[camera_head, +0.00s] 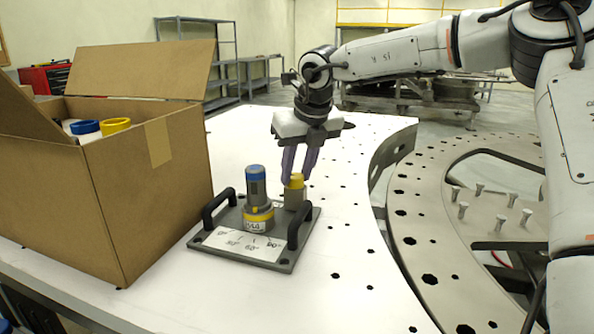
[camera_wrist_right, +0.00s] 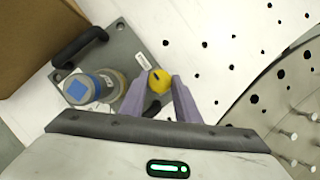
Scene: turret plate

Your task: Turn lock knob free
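A grey turret plate (camera_head: 227,221) lies on the white table with a degree scale label (camera_head: 243,245) on its front. A grey post with a blue cap and yellow band (camera_head: 257,200) stands upright on it; its blue top shows in the right wrist view (camera_wrist_right: 80,90). The yellow lock knob (camera_head: 294,181) sits on a small block behind and right of the post. My right gripper (camera_head: 297,181) points down at the knob. In the right wrist view, its two purple fingers are apart with the knob (camera_wrist_right: 159,81) between their tips. I cannot tell whether they touch it. My left gripper is not in view.
The plate has two black handles (camera_head: 219,208), left and right. An open cardboard box (camera_head: 100,190) with blue and yellow rolls stands close on the left. The perforated table (camera_head: 350,270) is clear in front and right. A curved grey bench (camera_head: 430,240) with several pegs lies further right.

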